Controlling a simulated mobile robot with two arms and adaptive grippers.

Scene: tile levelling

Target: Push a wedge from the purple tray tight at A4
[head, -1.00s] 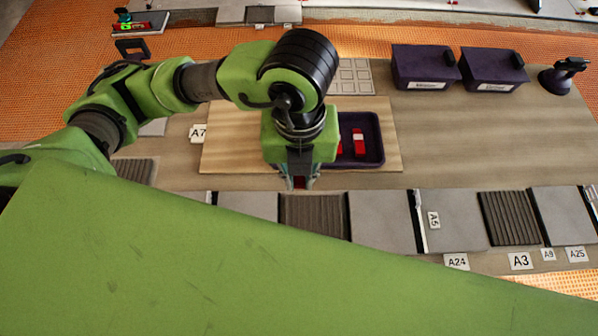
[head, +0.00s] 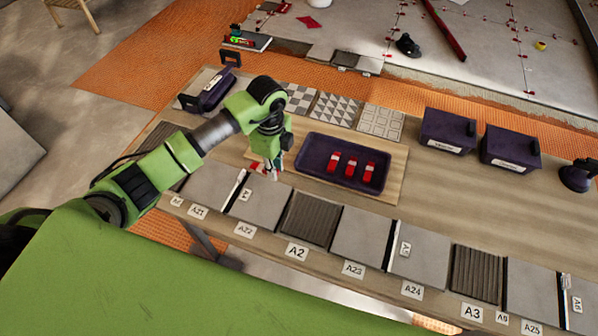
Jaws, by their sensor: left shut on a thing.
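The purple tray (head: 311,172) lies on a wooden board, with three red wedges (head: 352,166) in it. My left gripper (head: 270,174) is left of the tray, pointing down near the board's front left edge. It is shut on a red wedge (head: 257,168), mostly hidden by the fingers. A small label (head: 245,195), too blurred to read surely but probably A4, lies on the grey tile behind the A22 card. A pale strip (head: 236,184) stands in the joint along that tile's left side, just left of and in front of my gripper. My right gripper is out of view.
A row of grey and dark ribbed tiles (head: 310,220) runs along the table's front, with label cards before it. Patterned tiles (head: 337,108) lie behind the tray. Two purple bins (head: 447,130) (head: 510,148) stand at the back right. Bare table (head: 440,190) lies right of the board.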

